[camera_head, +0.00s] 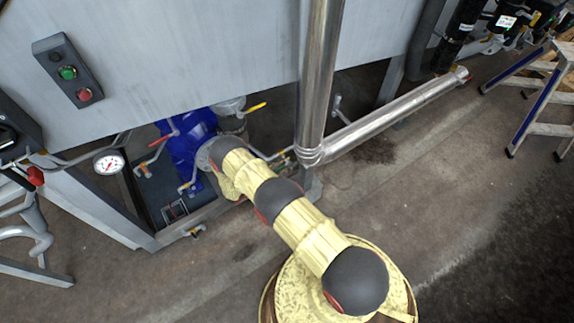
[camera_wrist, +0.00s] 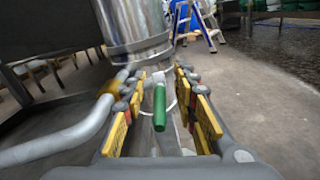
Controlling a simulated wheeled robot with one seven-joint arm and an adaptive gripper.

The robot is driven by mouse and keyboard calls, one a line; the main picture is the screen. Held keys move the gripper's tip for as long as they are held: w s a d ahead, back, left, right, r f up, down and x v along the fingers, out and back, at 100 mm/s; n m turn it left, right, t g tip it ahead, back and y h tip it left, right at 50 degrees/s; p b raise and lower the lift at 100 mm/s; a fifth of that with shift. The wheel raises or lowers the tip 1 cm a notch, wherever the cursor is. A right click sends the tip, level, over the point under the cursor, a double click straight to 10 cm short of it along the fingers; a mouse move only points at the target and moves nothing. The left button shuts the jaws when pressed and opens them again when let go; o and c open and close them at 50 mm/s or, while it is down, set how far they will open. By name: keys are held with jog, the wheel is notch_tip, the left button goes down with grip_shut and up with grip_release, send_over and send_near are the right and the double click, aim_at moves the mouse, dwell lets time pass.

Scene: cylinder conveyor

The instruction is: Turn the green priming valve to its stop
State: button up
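The green valve handle (camera_wrist: 160,107) shows in the wrist view, pointing toward the camera from a small metal fitting under a shiny steel pipe. My gripper (camera_wrist: 157,80) is open, with one yellow-padded finger on each side of the handle. Gaps show on both sides, so the fingers do not appear to close on it. In the head view my arm reaches to the low opening beside the blue pump, and its end hides the green handle and the fingers.
A steel pipe (camera_head: 318,75) rises beside my arm; another pipe (camera_head: 390,118) runs low to the right. A blue pump (camera_head: 188,135) and yellow-handled valve (camera_head: 256,108) are behind my arm. A grey curved pipe (camera_wrist: 60,145) lies left of the fingers. A stepladder (camera_head: 545,95) stands right; floor is open.

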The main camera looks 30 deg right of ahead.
jog(key=shift+c, duration=1.2)
grip_shut()
jog(key=shift+s+d, duration=0.1)
